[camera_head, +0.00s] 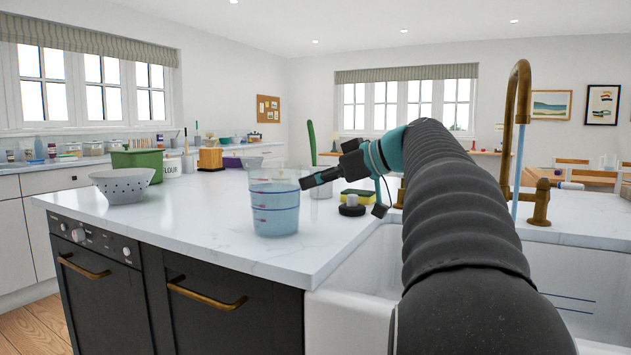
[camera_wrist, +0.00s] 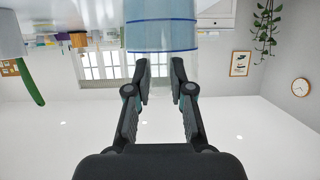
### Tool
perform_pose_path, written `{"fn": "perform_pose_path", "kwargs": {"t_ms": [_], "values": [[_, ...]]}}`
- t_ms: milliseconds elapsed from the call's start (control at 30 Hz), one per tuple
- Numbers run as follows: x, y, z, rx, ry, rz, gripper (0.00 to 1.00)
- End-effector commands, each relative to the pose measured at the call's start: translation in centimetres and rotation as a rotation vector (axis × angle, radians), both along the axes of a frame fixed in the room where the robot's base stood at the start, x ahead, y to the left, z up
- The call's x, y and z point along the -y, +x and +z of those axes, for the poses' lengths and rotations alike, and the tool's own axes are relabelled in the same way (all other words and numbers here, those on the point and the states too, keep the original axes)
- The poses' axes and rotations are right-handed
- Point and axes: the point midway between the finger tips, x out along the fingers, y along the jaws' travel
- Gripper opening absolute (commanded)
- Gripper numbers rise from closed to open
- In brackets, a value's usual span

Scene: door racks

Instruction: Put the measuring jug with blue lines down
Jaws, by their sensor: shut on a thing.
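The measuring jug (camera_head: 274,212) is clear, with pale blue water in it and lines around its wall. It is upright over the front part of the white worktop (camera_head: 200,238), left of the sink. I cannot tell whether its base touches the worktop. My gripper (camera_head: 306,184) reaches it from the right and is shut on its wall. In the wrist view, which is upside down, the jug (camera_wrist: 162,30) with blue lines is at the top, at the tips of my gripper (camera_wrist: 162,66).
A grey colander (camera_head: 122,186), green tub (camera_head: 137,160) and flour canister (camera_head: 172,167) stand left of the jug. A yellow sponge (camera_head: 357,197) and dark scrubber (camera_head: 351,207) are right. Water runs from the brass tap (camera_head: 520,110) into the white sink (camera_head: 350,300). Worktop between colander and jug is clear.

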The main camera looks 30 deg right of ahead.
Motion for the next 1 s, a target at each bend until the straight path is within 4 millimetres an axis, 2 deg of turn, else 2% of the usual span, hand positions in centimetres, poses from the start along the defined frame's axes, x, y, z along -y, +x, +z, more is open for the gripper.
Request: {"fn": "perform_pose_path", "kwargs": {"t_ms": [133,167,233,633,767,1000], "values": [[0.0,0.0,-0.1,0.005,0.0,0.0,0.0],[0.0,0.0,-0.2,0.0,0.0,0.0,0.29],[0.0,0.0,-0.2,0.0,0.0,0.0,0.46],[0.1,-0.1,0.2,0.0,0.0,-0.001,0.47],[1.1,-1.4,0.7,0.0,0.0,-0.004,0.47],[3.7,-5.2,2.5,0.002,-0.001,-0.006,0.47]]}}
